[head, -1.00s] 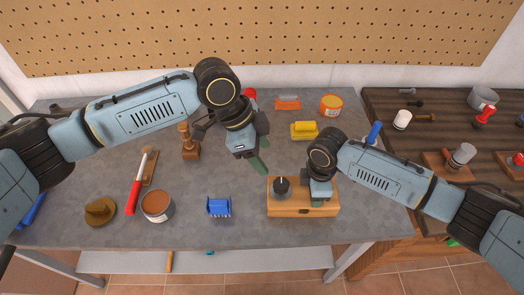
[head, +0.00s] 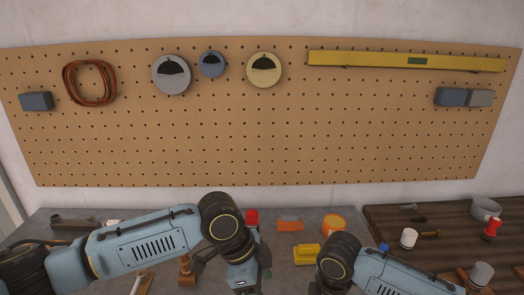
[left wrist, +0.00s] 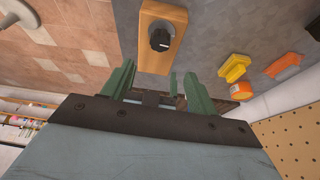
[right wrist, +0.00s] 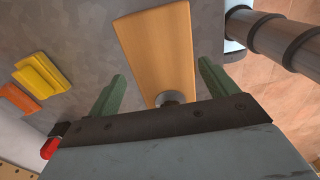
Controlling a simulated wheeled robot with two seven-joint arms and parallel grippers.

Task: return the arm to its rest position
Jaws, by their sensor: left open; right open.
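My left arm comes in from the left in the head view; its gripper is partly cut off by the bottom edge. In the left wrist view my left gripper (left wrist: 157,90) is open and empty, with a wooden block with a black knob (left wrist: 162,38) beyond its fingers. My right arm is low at the right in the head view, its gripper below the frame. In the right wrist view my right gripper (right wrist: 162,90) is open, its fingers either side of the wooden block (right wrist: 158,48) in the picture. A grey round part (right wrist: 171,97) shows at the block's near end. I cannot tell whether they touch.
A yellow block (head: 306,255), an orange tin (head: 334,224) and an orange-grey item (head: 290,224) stand on the grey table at the back. A dark wooden bench (head: 450,240) with small parts is at the right. A pegboard (head: 260,130) covers the wall behind.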

